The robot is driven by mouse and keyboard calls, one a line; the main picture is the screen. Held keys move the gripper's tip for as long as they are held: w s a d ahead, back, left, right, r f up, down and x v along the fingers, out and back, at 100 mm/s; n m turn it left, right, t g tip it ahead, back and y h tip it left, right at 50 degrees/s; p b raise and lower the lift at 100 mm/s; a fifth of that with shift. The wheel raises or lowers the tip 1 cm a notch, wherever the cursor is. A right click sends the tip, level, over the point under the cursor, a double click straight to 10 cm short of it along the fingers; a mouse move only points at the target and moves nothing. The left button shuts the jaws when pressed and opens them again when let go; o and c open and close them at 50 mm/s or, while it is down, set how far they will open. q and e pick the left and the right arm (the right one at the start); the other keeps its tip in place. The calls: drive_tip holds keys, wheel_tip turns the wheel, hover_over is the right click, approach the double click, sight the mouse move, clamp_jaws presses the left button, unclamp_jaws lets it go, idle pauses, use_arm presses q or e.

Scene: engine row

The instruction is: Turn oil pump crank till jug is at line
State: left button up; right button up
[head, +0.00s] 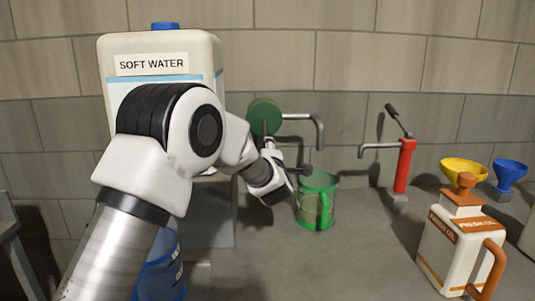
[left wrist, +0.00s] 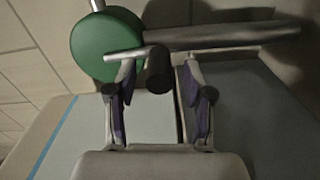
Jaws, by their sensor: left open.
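The oil pump has a green round body (head: 264,117) and a grey spout (head: 305,117) on the wall side; its green disc (left wrist: 105,46) fills the upper left of the left wrist view. A light crank arm (left wrist: 124,54) ends in a black handle (left wrist: 158,70). My left gripper (left wrist: 158,82) is open, with one finger on each side of the handle; contact is unclear. In the head view the left gripper (head: 284,178) is partly hidden by its own arm. A green see-through jug (head: 316,205) stands below the spout; its line and level cannot be made out. My right gripper is out of view.
A large "SOFT WATER" container (head: 160,50) stands at left behind my arm. A red hand pump (head: 404,168), yellow funnel (head: 464,170), blue funnel (head: 509,175) and oil can (head: 457,245) stand at right. The grey bench (head: 335,265) is clear in front of the jug.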

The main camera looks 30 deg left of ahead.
use_arm(q)
drive_tip(key=v, duration=1.2)
